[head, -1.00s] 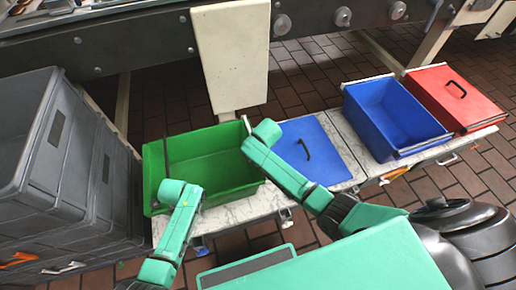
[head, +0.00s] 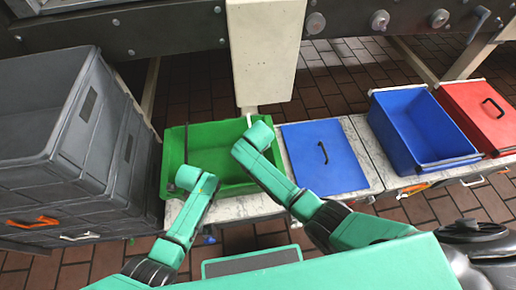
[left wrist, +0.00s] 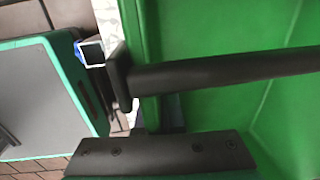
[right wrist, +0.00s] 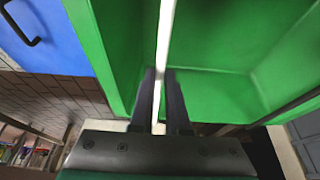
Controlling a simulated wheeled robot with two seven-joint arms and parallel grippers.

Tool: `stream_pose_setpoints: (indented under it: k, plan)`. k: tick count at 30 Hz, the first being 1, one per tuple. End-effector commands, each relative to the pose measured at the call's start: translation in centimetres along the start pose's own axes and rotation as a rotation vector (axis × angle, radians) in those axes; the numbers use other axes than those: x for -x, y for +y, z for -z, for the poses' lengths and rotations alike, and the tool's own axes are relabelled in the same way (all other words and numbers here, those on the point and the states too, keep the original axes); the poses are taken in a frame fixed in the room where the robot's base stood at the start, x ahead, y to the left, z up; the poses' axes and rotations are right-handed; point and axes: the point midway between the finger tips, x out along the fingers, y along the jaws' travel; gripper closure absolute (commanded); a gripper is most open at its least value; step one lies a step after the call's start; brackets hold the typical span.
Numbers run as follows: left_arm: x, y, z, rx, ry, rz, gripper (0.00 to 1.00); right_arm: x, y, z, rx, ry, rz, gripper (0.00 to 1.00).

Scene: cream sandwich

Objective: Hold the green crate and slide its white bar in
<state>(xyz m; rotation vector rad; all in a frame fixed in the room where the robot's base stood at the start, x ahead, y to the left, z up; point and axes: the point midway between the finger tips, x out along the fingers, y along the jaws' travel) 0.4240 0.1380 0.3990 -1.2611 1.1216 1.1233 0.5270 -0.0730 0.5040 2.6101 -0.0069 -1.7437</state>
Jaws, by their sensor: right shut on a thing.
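The green crate (head: 212,140) stands open on the light bench. A dark bar crosses it near its left end and shows large in the left wrist view (left wrist: 220,70). My left gripper (head: 188,180) is at the crate's front left corner, by that bar; its fingers are hidden, so its opening cannot be told. My right gripper (head: 252,138) is over the crate's right rim. In the right wrist view its fingers (right wrist: 162,85) are shut on the white bar (right wrist: 165,35), which runs along the crate's right side. The bar's far end (head: 249,120) sticks up at the rim.
A blue lid (head: 325,160) with a dark handle lies right of the crate. Farther right are an open blue crate (head: 415,135) and a red lidded crate (head: 485,115). Stacked grey crates (head: 60,150) stand close on the left. A cream post (head: 265,50) rises behind.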

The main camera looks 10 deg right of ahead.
Motion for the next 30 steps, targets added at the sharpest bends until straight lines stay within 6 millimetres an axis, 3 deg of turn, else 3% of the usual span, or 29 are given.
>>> stream_pose_setpoints:
  k: [1,3,14,17,27,30]
  plan:
    - [0.0,0.0,0.2,-0.002,0.003,0.001,1.00,0.0,-0.5,-0.1,0.000,0.000,0.012,0.75]
    - [0.0,0.0,0.2,-0.002,0.004,0.001,1.00,0.0,-0.5,-0.1,0.000,0.000,0.011,0.55]
    - [0.0,0.0,0.2,-0.001,0.004,0.001,1.00,0.4,-0.3,0.0,-0.001,0.001,0.008,0.55]
    - [0.0,0.0,0.2,-0.001,0.005,0.001,1.00,1.8,-0.3,0.0,-0.002,0.003,0.009,0.55]
    - [0.0,0.0,0.2,-0.001,0.005,0.001,1.00,10.3,-0.3,0.0,-0.002,0.003,0.010,0.55]
    - [0.0,0.0,0.2,-0.001,0.005,0.001,1.00,11.6,-0.3,-0.1,0.000,0.001,0.010,0.55]
